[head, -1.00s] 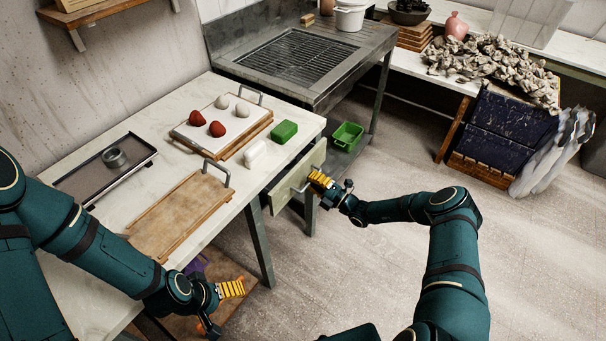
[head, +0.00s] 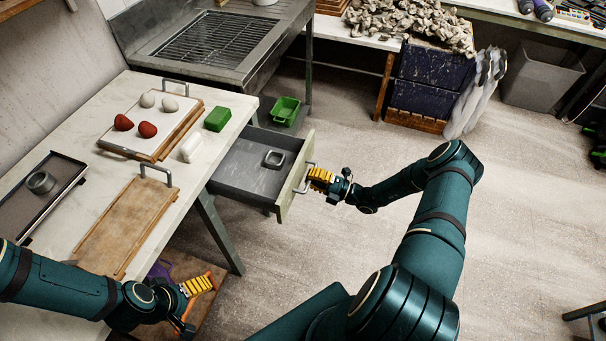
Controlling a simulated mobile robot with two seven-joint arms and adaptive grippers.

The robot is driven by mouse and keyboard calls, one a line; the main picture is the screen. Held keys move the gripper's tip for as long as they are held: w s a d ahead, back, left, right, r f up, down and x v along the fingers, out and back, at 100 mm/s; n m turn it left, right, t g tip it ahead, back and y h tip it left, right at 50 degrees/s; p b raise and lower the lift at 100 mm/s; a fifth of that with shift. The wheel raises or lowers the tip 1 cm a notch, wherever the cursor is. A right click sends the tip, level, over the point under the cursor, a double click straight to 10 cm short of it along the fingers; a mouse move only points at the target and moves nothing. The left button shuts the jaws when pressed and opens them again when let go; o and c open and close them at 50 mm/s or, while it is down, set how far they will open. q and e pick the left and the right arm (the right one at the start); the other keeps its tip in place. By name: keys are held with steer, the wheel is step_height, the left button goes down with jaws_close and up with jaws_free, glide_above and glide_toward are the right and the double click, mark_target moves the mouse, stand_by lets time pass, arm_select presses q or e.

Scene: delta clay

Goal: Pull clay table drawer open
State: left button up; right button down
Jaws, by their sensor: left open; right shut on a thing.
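The clay table (head: 50,140) has a pale top and stands at the left. Its grey drawer (head: 240,172) is pulled out to the right, and the inside shows. A small square metal piece (head: 274,158) lies in it. The pale green drawer front (head: 296,177) carries a metal handle (head: 306,178). My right gripper (head: 318,178) is shut on this handle from the right. My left gripper (head: 200,287) is open and empty, low beside the table's front side, apart from the drawer.
On the table are a board with red and white clay balls (head: 150,152), a green block (head: 217,119), a white block (head: 190,147), a wooden board (head: 128,220) and a dark tray (head: 65,185). A green bin (head: 285,112) stands beyond the drawer.

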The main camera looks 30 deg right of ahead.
steer(key=shift+s+d, duration=0.1)
steer(key=c, duration=1)
jaws_free()
steer(key=v, duration=1.2)
